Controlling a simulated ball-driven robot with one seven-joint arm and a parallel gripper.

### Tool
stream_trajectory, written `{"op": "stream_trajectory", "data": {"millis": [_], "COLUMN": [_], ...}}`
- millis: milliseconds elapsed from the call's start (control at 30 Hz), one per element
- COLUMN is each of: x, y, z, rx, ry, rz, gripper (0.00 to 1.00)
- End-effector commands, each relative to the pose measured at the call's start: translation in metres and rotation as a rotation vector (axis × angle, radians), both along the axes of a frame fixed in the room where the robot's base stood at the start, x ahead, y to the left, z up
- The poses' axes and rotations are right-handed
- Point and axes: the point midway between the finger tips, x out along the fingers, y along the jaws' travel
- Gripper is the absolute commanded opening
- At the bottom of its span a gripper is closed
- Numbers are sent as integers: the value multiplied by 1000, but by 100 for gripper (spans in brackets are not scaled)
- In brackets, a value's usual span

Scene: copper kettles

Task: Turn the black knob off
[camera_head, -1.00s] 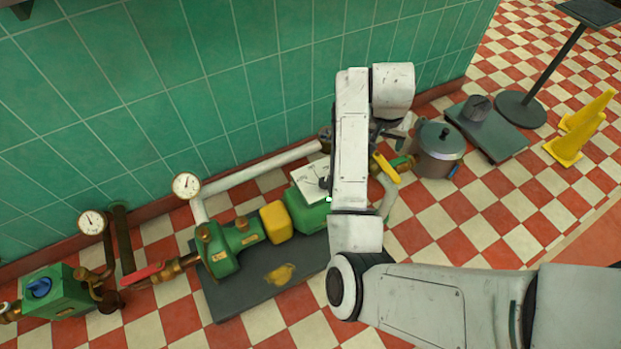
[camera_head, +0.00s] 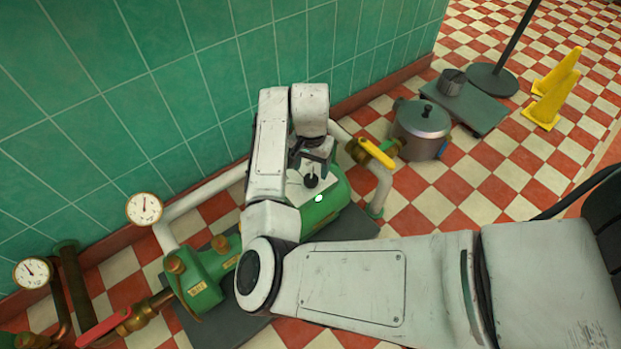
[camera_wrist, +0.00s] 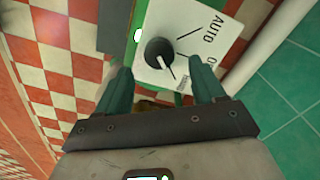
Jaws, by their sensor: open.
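The black knob (camera_head: 311,181) is on a white panel (camera_head: 296,194) on top of the green pump motor (camera_head: 325,208). In the wrist view the round knob (camera_wrist: 158,51) is on the white panel (camera_wrist: 183,17), which reads "AUTO" and a partly hidden word starting with "O". A white pointer line runs from the knob toward the lower right, away from AUTO; the label near it is too small to read. My gripper (camera_wrist: 160,70) is open, with one green finger on each side of the knob in the picture. I cannot tell whether they touch it.
A yellow lever (camera_head: 377,153) sits on the pipe to the right of the motor. A metal pot (camera_head: 420,135) stands beyond it. The green tiled wall (camera_head: 180,70) is close behind the arm. Gauges (camera_head: 143,208) and a red lever (camera_head: 103,327) are at left.

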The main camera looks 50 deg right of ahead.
Motion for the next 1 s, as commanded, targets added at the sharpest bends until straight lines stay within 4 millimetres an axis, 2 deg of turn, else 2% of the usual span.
{"op": "stream_trajectory", "data": {"millis": [33,233,667,1000], "x": [0,0,0,0], "y": [0,0,0,0], "z": [-14,-35,-40,-40], "rx": [1,-1,-1,-1], "ry": [0,-1,-1,-1], "rz": [0,0,0,0], "gripper": [69,69,68,35]}}
